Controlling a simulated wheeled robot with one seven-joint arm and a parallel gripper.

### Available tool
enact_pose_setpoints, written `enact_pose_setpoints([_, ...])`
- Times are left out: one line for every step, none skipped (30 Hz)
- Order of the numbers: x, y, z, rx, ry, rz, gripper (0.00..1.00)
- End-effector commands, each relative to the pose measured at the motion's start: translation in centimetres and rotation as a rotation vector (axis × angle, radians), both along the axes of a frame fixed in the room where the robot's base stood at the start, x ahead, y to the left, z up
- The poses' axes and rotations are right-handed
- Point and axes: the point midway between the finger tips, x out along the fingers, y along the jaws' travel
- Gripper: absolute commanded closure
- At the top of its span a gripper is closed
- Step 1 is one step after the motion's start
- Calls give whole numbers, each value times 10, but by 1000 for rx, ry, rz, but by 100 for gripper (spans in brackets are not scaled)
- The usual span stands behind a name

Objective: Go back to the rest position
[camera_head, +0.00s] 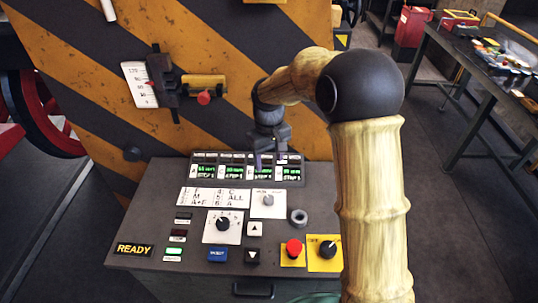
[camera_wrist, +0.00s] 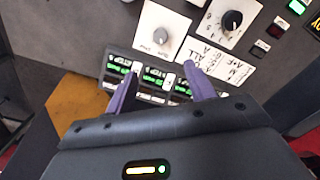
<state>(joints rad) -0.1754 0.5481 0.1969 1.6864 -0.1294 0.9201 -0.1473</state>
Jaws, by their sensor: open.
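My gripper (camera_head: 269,160) hangs at the end of my bent arm, over the back part of the control panel (camera_head: 150,215), in front of the lit displays. In the wrist view its two purple fingers (camera_wrist: 160,88) stand apart with nothing between them. The row of green-lit displays (camera_wrist: 150,80) shows between and behind the fingers. I cannot tell whether the fingertips touch the panel. My arm hides part of the panel's right side.
The panel carries a red button (camera_head: 293,248), a blue button (camera_head: 217,255), a black rotary knob (camera_head: 223,224) and a READY sign (camera_head: 133,249). A striped yellow-black wall (camera_head: 225,50) rises behind. A workbench (camera_head: 480,75) with parts stands right. Dark floor lies between.

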Motion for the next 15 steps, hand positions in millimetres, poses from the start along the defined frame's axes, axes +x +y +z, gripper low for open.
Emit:
enact_pose_setpoints([0,0,0,0,0,0,46])
enact_pose_setpoints([0,0,0,0,0,0,46])
enact_pose_setpoints([0,0,0,0,0,0,46])
enact_pose_setpoints([0,0,0,0,0,0,46])
enact_pose_setpoints([0,0,0,0,0,0,46])
enact_pose_setpoints([0,-1,0,1,-1,-1,46])
enact_pose_setpoints([-1,-1,0,0,-2,-4,46])
enact_pose_setpoints([-2,-3,1,0,-4,-7,46])
enact_pose_setpoints([-4,-6,1,0,-8,-15,46])
enact_pose_setpoints([-7,-10,2,1,-10,-24,46])
enact_pose_setpoints([-10,-14,3,2,-16,-35,46])
enact_pose_setpoints([-15,-21,4,3,-23,-53,46])
enact_pose_setpoints([-20,-27,5,4,-31,-71,46])
enact_pose_setpoints([-26,-34,6,5,-37,-90,46])
enact_pose_setpoints([-34,-43,7,7,-50,-117,46])
